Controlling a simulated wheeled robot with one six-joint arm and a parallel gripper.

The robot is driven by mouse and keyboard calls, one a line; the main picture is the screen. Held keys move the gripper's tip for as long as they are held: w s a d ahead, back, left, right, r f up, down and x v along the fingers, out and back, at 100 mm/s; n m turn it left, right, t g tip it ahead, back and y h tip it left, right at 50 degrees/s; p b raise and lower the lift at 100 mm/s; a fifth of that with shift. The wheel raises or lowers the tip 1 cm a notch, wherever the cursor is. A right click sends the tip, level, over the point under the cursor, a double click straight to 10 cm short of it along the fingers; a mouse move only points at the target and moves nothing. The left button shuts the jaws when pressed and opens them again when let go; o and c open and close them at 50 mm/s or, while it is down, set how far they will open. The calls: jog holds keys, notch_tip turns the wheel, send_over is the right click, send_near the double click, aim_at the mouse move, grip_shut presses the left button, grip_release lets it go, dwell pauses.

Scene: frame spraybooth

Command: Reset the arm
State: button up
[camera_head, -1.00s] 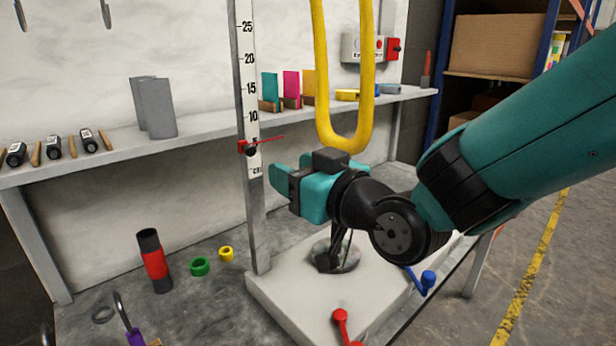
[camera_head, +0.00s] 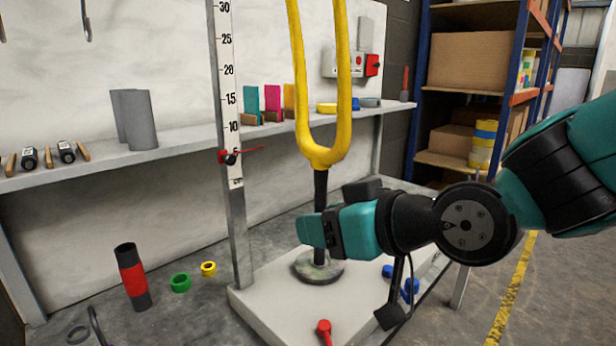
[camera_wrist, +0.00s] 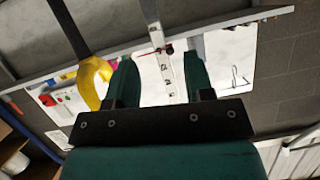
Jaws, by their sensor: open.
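My gripper (camera_head: 308,232) is teal and black and points left in the head view, in front of the black rod under the yellow fork-shaped frame (camera_head: 323,155). In the wrist view my gripper (camera_wrist: 165,80) shows two teal fingers spread apart with nothing between them. The yellow frame (camera_wrist: 92,82) appears left of the fingers there. The frame stands upright on its rod, with a round grey foot (camera_head: 318,268) on a pale base plate (camera_head: 285,308). I cannot tell from these views how close my gripper is to the rod.
A ruled post (camera_head: 228,100) with a red pointer stands left of the frame. A shelf (camera_head: 185,140) runs behind with grey panels and coloured cards. Shelving (camera_head: 515,95) stands at right.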

jog(key=s+d+f+m+g+h+p, duration=0.1)
jog(key=s+d+f+g+h, duration=0.15)
jog(key=s+d+g, duration=0.4)
jog(key=s+d+f+m+g+h+p, duration=0.1)
jog(key=s+d+f+g+h, duration=0.2)
jog(key=s+d, duration=0.55)
notch_tip(320, 180, up, 25)
jog(key=a+p, duration=0.2)
jog(key=p, duration=2.1)
jog(key=shift+s+f+h, duration=0.15)
jog(key=shift+s+h, duration=0.2)
jog(key=shift+s, duration=0.1)
jog(key=shift+t, duration=0.25)
